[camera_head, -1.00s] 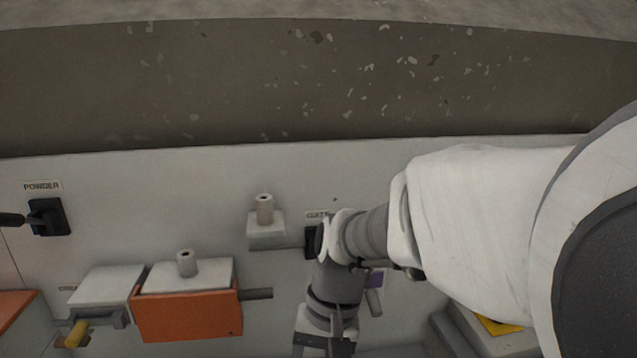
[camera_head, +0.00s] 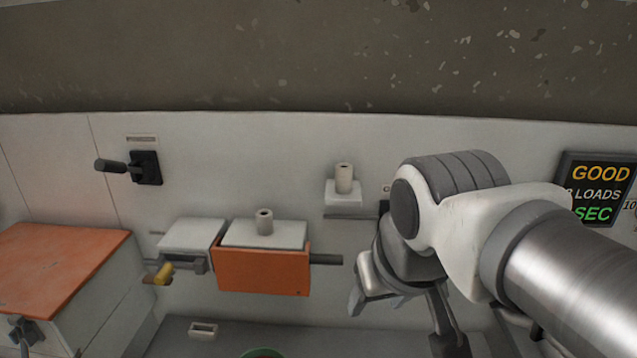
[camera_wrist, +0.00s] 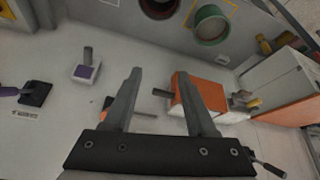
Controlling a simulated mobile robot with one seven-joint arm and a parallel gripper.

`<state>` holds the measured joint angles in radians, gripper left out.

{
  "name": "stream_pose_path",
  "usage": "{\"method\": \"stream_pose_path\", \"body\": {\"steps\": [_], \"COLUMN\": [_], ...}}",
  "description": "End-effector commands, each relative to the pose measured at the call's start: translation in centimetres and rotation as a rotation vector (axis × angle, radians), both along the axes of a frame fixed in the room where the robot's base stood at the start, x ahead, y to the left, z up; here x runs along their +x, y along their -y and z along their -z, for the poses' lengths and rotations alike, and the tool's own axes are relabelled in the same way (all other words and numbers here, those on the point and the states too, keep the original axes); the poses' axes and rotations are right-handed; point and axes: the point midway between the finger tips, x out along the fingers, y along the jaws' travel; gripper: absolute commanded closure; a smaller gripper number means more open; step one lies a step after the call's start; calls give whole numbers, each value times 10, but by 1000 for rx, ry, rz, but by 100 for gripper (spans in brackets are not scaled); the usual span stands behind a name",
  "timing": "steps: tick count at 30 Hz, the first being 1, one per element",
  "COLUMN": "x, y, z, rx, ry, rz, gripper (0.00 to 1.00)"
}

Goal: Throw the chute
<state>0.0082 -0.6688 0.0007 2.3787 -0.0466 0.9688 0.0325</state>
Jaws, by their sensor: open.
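No label clearly reads as the chute. In the wrist view a black switch base (camera_wrist: 36,93) with a purple-handled lever sits on the pale panel at the left, with a small unreadable label (camera_wrist: 25,114) beside it. In the head view my arm mostly hides a black base (camera_head: 384,207) and its label. Another black lever (camera_head: 146,167) stands at the left under a faint label. A yellow-handled lever (camera_head: 164,273) is left of the orange block (camera_head: 262,271), which also shows in the wrist view (camera_wrist: 199,98). My gripper (camera_wrist: 158,78) is open and empty, apart from the levers.
Red and green rings (camera_wrist: 212,25) lie at the wrist view's top. An orange-topped cabinet (camera_head: 60,262) is at the left, a sign (camera_head: 598,190) at the right. Panel between the left lever and white knob (camera_head: 344,178) is clear.

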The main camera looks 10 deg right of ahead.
Motion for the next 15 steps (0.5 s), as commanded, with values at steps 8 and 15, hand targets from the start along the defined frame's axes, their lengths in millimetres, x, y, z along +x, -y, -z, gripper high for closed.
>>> {"method": "stream_pose_path", "body": {"steps": [8,15], "x": [30,56], "y": [17,33], "z": [-35,-63], "rx": [-43,-83], "ry": [-34,-61], "rz": [55,113], "gripper": [43,43]}}
